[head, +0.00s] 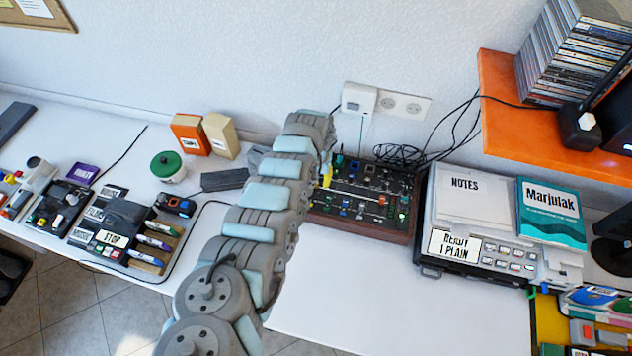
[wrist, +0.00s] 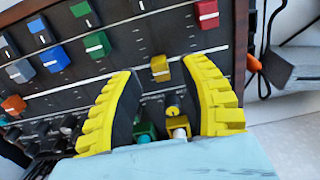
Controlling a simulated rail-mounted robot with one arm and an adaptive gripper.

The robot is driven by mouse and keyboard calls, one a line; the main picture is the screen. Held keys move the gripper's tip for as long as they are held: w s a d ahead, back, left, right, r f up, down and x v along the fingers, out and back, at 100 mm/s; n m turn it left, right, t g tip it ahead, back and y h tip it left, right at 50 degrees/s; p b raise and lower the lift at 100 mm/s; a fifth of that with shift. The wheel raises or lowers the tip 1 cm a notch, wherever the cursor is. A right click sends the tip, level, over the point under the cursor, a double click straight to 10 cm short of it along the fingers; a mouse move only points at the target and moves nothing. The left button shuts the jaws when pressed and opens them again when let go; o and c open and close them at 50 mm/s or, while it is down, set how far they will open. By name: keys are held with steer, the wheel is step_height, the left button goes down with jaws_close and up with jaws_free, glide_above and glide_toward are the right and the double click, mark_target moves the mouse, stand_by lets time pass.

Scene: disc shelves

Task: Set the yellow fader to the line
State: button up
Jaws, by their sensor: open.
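The yellow fader (wrist: 160,68) is a small cap with a pale stripe on the dark mixer panel (wrist: 125,62). In the wrist view it lies between the tips of my open gripper (wrist: 158,70), with a gap visible on each side. Thin white lines cross the panel; one runs close to the yellow cap, but I cannot tell whether its stripe is on it. In the head view the mixer (head: 350,223) stands on the white desk, and my gripper (head: 327,175) is over its left part. I cannot make out the yellow fader there.
Red (wrist: 207,13), green (wrist: 97,44) and blue (wrist: 55,59) faders sit around it. Knobs, including a yellow one (wrist: 172,108), lie near the gripper's base. A notes-covered device (head: 460,245) stands right of the mixer; the desk in front (head: 350,290) is clear.

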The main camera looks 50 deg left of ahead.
mark_target(317, 183)
step_height(317, 183, up, 10)
stand_by(0.6)
stand_by(0.4)
